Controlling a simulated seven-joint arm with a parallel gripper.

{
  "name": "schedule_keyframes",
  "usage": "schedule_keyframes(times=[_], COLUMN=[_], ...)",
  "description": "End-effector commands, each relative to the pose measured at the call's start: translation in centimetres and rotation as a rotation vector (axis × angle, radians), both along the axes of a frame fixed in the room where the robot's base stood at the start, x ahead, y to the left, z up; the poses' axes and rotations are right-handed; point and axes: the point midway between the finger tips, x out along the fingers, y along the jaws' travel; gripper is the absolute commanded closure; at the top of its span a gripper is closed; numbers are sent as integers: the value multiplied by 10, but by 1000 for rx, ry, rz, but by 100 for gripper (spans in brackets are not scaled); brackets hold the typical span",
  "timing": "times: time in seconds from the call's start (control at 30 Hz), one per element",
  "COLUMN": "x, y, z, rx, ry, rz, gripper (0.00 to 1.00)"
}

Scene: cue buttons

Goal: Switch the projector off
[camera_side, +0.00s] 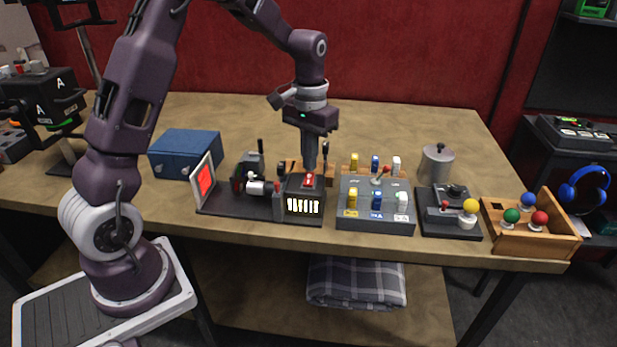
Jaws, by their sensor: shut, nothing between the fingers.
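The projector (253,183) is a small dark machine on a black base, and its screen (206,180) at the left end glows red. At the right end of the base stands a dark box (279,205) with brightly lit slots in its front (303,206) and a red switch (309,181) on top. My gripper (309,171) points straight down, shut and empty, with its tips at or just above the red switch. I cannot tell whether they touch, and the tips partly hide the switch.
A grey panel (347,217) with coloured switches and a red-tipped lever stands close on the right. Beyond it are a joystick box (446,219), a metal canister (436,165) and a wooden crate (541,246) with coloured balls. A blue box (186,152) sits behind left. The back table is clear.

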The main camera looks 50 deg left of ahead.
Motion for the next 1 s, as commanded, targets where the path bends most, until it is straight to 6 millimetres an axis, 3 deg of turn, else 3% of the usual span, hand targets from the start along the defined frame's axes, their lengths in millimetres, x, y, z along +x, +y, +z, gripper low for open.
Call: schedule_keyframes(times=[1.0], x=[0], y=[0], z=[-16], rx=[-1], ry=[2], rz=[0], gripper=[100])
